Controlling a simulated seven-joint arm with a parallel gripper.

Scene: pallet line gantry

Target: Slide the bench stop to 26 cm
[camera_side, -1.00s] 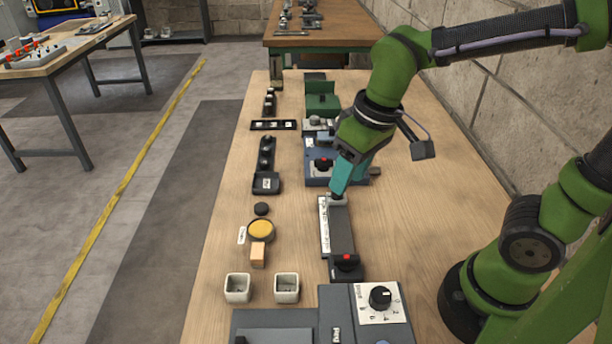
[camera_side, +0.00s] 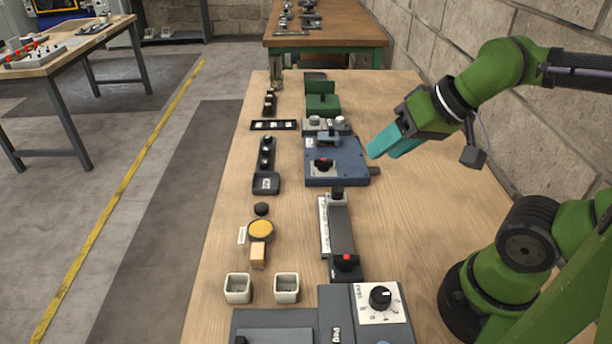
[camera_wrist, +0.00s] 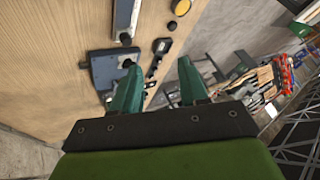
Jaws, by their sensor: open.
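The bench stop is a small dark block (camera_side: 337,193) at the far end of a dark rail (camera_side: 341,222) on the wooden bench. A white printed scale (camera_side: 324,225) runs along the rail's left side; its marks are too small to read. A dark block with a red button (camera_side: 346,259) sits at the rail's near end. My gripper (camera_side: 372,152) has teal fingers, is open and empty, and hangs right of the blue fixture, up and away from the stop. In the wrist view, the open fingers (camera_wrist: 158,80) point over the bench, and the rail (camera_wrist: 126,18) shows at the top.
A blue fixture with a red knob (camera_side: 340,160) stands beyond the rail. Nearer are a grey box with a dial (camera_side: 380,300) and two white cups (camera_side: 287,287). The bench right of the rail is clear.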

